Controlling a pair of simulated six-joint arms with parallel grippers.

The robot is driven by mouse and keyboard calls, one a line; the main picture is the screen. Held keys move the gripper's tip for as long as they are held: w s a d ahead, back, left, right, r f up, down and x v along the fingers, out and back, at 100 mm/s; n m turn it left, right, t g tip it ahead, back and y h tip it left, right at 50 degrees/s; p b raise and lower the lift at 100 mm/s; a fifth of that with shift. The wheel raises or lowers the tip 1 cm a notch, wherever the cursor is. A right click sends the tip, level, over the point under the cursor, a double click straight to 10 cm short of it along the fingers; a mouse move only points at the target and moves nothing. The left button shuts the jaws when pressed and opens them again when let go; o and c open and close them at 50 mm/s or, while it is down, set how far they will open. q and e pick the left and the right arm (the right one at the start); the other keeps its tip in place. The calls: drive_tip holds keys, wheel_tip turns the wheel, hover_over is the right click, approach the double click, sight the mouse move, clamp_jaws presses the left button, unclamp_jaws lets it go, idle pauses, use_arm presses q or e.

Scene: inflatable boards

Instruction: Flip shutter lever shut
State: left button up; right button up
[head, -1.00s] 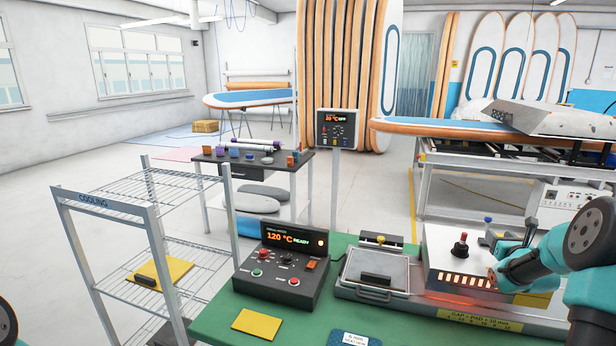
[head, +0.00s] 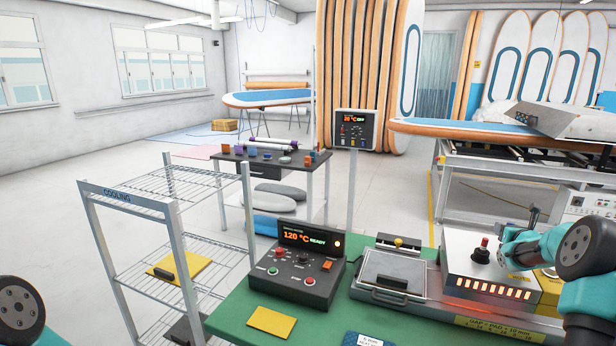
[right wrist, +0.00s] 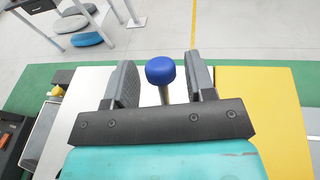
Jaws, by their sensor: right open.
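In the right wrist view a lever with a round blue knob (right wrist: 160,70) on a metal stem stands between the two fingers of my right gripper (right wrist: 163,82). The fingers are open on either side, with a gap between each and the knob. In the head view my right gripper (head: 532,215) is above the right part of the white heater box (head: 460,262), whose front slots glow orange. The blue knob is hidden behind the gripper there. Of my left arm only a joint shows at the lower left; its gripper is out of view.
A hinged metal plate press (head: 392,275) stands left of the heater, and a control box (head: 297,265) reading 120 °C READY further left. A red knob (head: 483,243) rises from the heater top. A yellow pad (head: 270,321) lies on the green table (head: 225,318). A wire cooling rack (head: 125,200) stands at left.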

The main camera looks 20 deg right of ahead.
drive_tip(key=shift+w+d+f+g+y, duration=0.2)
drive_tip(key=shift+w+f+g+y, duration=0.1)
drive_tip(key=shift+g+y, duration=0.3)
drive_tip(key=shift+d+g, duration=0.1)
drive_tip(key=shift+g, duration=0.3)
drive_tip(key=v, duration=1.7)
drive_tip(key=shift+s+a, duration=0.2)
drive_tip(key=shift+a, duration=0.05)
drive_tip(key=shift+w+f, duration=0.1)
drive_tip(key=shift+f, duration=0.1)
drive_tip(key=x, duration=1.7)
drive_tip(key=shift+w+d+r, duration=0.15)
drive_tip(key=shift+d, duration=0.05)
